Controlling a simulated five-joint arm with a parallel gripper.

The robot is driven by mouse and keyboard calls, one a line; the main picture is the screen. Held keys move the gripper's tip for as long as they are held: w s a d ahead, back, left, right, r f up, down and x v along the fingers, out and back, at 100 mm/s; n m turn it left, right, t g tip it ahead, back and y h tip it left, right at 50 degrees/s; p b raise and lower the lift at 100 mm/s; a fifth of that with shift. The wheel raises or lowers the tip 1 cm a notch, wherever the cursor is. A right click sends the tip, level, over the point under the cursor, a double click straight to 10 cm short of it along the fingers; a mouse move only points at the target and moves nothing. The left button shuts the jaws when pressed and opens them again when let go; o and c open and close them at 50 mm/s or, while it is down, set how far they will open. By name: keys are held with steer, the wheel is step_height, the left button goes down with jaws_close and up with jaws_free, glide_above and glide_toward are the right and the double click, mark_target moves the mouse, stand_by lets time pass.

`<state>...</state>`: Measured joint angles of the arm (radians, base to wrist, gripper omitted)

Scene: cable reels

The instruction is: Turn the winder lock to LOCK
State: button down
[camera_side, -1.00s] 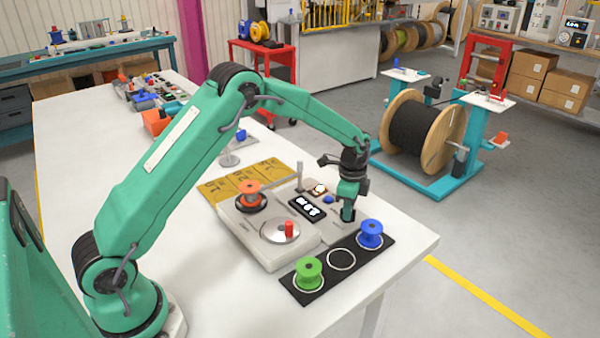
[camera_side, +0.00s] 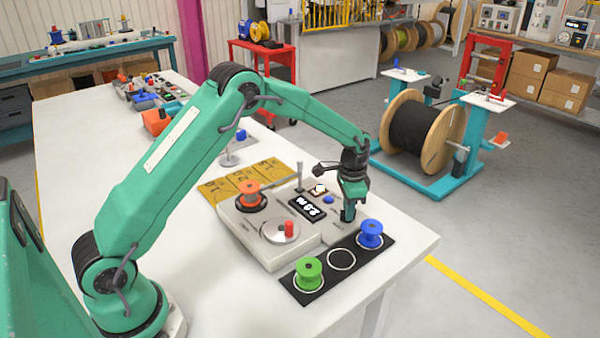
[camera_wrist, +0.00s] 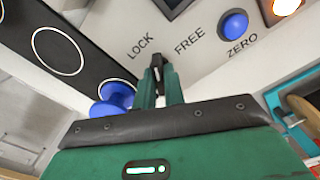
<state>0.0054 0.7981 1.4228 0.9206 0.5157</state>
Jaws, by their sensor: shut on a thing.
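The winder (camera_side: 268,244) is a pale box on the white table, with an orange reel (camera_side: 250,194) and a red-handled crank disc (camera_side: 280,231) on top. In the wrist view its panel (camera_wrist: 205,68) has the printed words LOCK and FREE. The winder lock (camera_wrist: 157,63) is a small dark lever, its tip between the two words, seemingly a little nearer LOCK. My gripper (camera_wrist: 159,85) is shut on the lever, and the fingers hide its lower part. In the side view my gripper (camera_side: 348,214) points down at the winder's right end and hides the lock.
A blue ZERO button (camera_wrist: 233,25) and a lit display (camera_side: 308,206) are on the panel. The table's right edge is near.

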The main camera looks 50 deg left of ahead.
steer(key=shift+n, duration=3.2)
steer(key=c, duration=1.5)
jaws_free()
steer(key=shift+r, duration=0.1)
steer(key=shift+r, duration=3.4)
